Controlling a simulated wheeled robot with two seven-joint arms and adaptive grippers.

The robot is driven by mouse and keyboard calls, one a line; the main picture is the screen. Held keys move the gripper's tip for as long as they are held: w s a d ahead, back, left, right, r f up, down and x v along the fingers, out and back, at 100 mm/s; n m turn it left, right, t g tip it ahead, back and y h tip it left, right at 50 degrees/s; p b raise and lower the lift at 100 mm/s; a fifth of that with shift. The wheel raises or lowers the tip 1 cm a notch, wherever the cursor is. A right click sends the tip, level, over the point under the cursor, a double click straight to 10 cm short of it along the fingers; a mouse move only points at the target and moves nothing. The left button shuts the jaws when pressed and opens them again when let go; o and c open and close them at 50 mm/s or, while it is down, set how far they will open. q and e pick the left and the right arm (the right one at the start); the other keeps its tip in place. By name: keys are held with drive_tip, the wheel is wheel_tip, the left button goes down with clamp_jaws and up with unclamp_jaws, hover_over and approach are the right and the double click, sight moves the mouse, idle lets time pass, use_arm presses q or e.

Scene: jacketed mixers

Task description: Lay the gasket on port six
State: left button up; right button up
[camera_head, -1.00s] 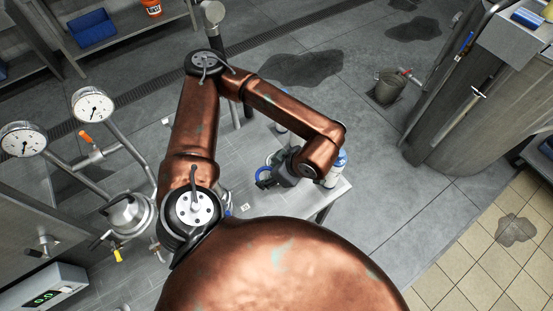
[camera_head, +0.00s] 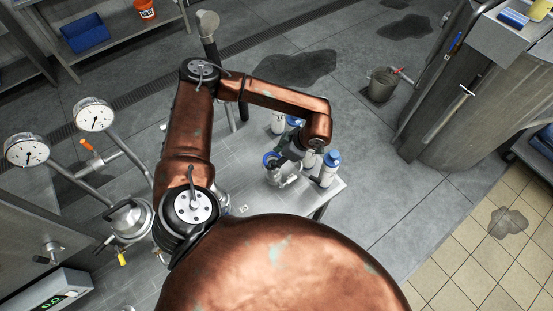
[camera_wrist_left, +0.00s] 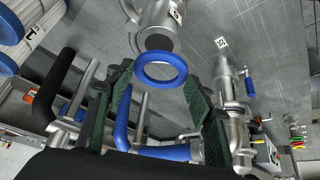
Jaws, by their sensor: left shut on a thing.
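A blue ring gasket (camera_wrist_left: 160,71) sits between the green-padded fingertips of my left gripper (camera_wrist_left: 159,78) in the left wrist view. In the head view the left gripper (camera_head: 287,157) is over the small steel table, and a blue ring shows at its tip. My left gripper is shut on the gasket. Just beyond the ring in the wrist view is a steel pipe port (camera_wrist_left: 158,38), with a small number tag (camera_wrist_left: 175,14) that may read 6. Whether the ring touches the port I cannot tell. My right gripper is in neither view.
White bottles with blue caps (camera_head: 330,168) stand on the table (camera_head: 250,205) near my gripper. Steel pipes with two dial gauges (camera_head: 94,114) are at the left. Another tagged pipe (camera_wrist_left: 228,75) rises to the right in the wrist view. A bucket (camera_head: 381,86) stands on the floor.

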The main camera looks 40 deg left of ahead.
use_arm(q)
drive_tip(key=shift+w+f, duration=0.3)
drive_tip(key=shift+f, duration=0.1)
wheel_tip(320, 180, down, 3)
drive_tip(key=shift+w+a+f, duration=0.1)
drive_tip(key=shift+w+f, duration=0.05)
drive_tip(key=shift+f, duration=0.05)
drive_tip(key=shift+f, duration=0.1)
drive_tip(key=o, duration=0.9)
drive_tip(key=shift+o, duration=0.2)
